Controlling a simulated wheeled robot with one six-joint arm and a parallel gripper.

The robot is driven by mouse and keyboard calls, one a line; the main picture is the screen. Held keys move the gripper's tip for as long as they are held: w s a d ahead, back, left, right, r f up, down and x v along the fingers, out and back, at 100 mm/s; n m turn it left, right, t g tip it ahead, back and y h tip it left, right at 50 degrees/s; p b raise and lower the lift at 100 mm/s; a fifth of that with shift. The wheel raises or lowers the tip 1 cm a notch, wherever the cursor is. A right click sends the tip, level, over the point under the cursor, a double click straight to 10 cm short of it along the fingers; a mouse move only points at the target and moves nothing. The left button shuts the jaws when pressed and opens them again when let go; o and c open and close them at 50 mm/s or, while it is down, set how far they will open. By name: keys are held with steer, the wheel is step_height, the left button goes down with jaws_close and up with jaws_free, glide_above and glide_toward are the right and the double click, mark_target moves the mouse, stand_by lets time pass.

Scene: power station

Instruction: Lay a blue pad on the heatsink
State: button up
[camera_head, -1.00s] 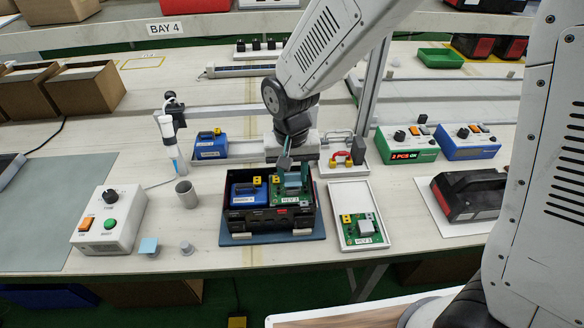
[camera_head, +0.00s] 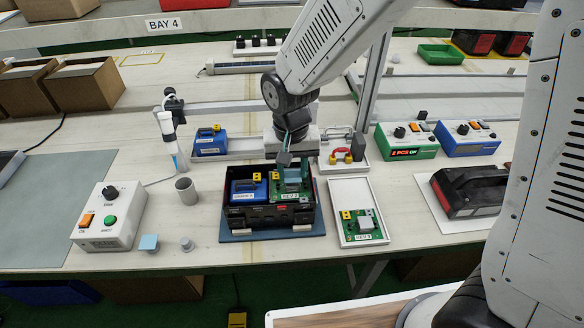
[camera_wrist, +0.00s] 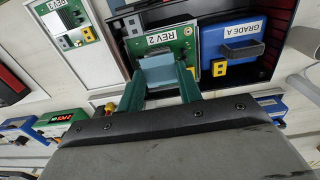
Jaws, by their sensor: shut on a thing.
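My gripper (camera_wrist: 158,88) has green fingers shut on a light blue pad (camera_wrist: 157,73). It holds the pad over the green REV 2 board (camera_wrist: 178,38), which lies in the right half of a black case (camera_head: 268,218). The heatsink on this board is hidden behind the pad and fingers, and I cannot tell whether the pad touches it. In the head view my gripper (camera_head: 291,172) points down into the case. Another light blue pad (camera_head: 149,242) sits on a small stand at the table's front left.
A blue GRADE A unit (camera_head: 248,190) fills the case's left half. A white tray (camera_head: 376,190) with another green board stands to the right. A grey cup (camera_head: 186,191) and a control box (camera_head: 110,218) stand to the left. A rail with a red-handled part (camera_head: 345,157) is behind.

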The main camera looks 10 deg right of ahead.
steer(key=shift+f, duration=0.65)
stand_by(0.8)
steer(key=o, duration=1.4)
steer(key=shift+o, duration=0.2)
steer(key=shift+r, duration=3)
steer(key=s+d+r, duration=0.7)
steer(key=s+d, duration=0.3)
steer(key=s+d+r+t, duration=0.1)
steer(key=s+d+r, duration=0.6)
steer(key=s+d, duration=0.2)
steer(key=shift+s+d+r, duration=0.2)
steer(key=shift+s+d, duration=0.2)
steer(key=shift+d, duration=0.5)
